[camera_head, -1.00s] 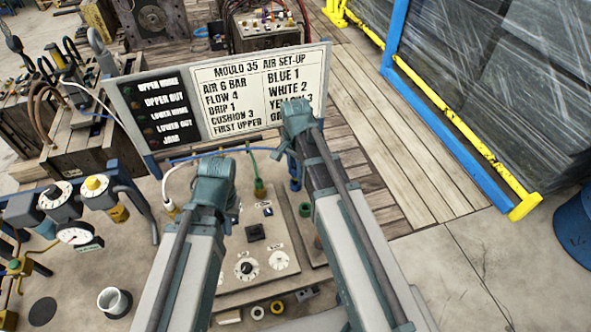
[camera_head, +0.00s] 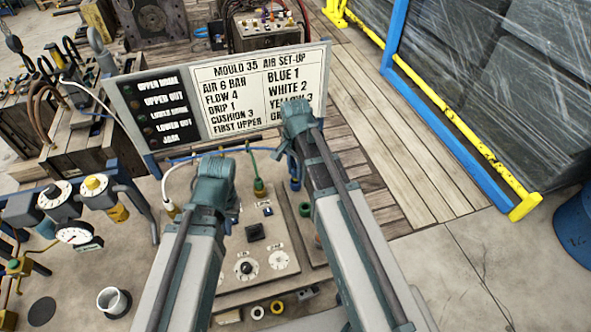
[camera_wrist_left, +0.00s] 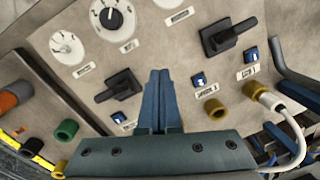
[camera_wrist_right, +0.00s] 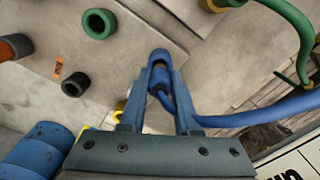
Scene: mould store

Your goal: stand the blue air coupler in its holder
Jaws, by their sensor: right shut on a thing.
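In the head view, a small blue piece (camera_head: 295,184) shows just below my right gripper, over the panel's far right side. My left gripper (camera_wrist_left: 160,78) is shut and empty above the panel, left of the right one. I cannot tell which socket is the blue coupler's holder; a green ring (camera_wrist_right: 99,23) and a black ring (camera_wrist_right: 75,86) show left of the coupler in the right wrist view.
The beige panel (camera_head: 253,264) bears dials and switches. A white hose coupler (camera_wrist_left: 262,92) and a green hose (camera_wrist_right: 291,18) are near the grippers. A sign board (camera_head: 262,92) stands behind. Gauges (camera_head: 73,235) and a white cup (camera_head: 113,302) are at left.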

